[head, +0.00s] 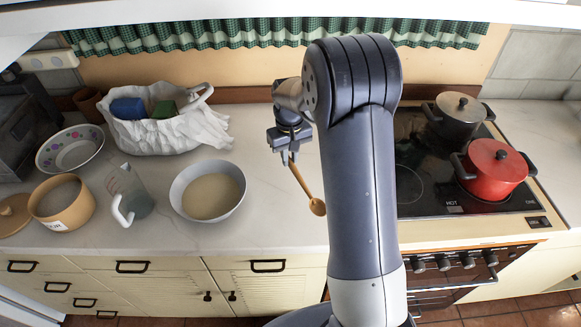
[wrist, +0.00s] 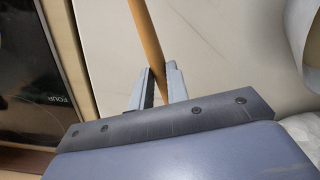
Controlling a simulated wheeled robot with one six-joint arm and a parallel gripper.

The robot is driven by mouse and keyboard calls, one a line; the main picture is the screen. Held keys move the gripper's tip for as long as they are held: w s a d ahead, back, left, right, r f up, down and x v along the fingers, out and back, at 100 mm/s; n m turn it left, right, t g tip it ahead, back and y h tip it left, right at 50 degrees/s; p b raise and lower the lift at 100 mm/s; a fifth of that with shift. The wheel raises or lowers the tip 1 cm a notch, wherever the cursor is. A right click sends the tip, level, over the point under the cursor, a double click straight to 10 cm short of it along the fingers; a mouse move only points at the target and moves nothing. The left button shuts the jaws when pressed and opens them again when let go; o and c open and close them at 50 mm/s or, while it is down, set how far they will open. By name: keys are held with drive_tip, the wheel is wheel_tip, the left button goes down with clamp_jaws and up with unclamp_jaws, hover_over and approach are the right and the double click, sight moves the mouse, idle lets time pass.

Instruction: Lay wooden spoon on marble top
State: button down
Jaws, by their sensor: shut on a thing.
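The wooden spoon (head: 304,187) hangs tilted below my gripper (head: 288,158) in the head view, its bowl end down and to the right, near my arm. My gripper is shut on its handle. In the wrist view the handle (wrist: 147,35) runs up from between the two grey fingers of my gripper (wrist: 160,80), and the spoon's bowl is out of the picture. The pale marble top (head: 262,228) lies below and behind the spoon; it also shows in the wrist view (wrist: 220,45). I cannot tell whether the spoon touches it.
A bowl of beige contents (head: 209,190), a glass jug (head: 130,194), a tan canister (head: 62,203), a flowered bowl (head: 70,149) and a white bag (head: 165,132) stand left. Marble between bowl and arm is clear.

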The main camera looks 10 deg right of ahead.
sight(290, 176)
wheel_tip(290, 176, down, 5)
drive_tip(key=shift+r+p, duration=0.1)
drive_tip(key=shift+p, duration=0.35)
drive_tip(key=c, duration=1.4)
unclamp_jaws()
drive_tip(key=shift+o, duration=0.2)
wheel_tip(290, 176, up, 12)
drive_tip(key=shift+b, duration=0.9)
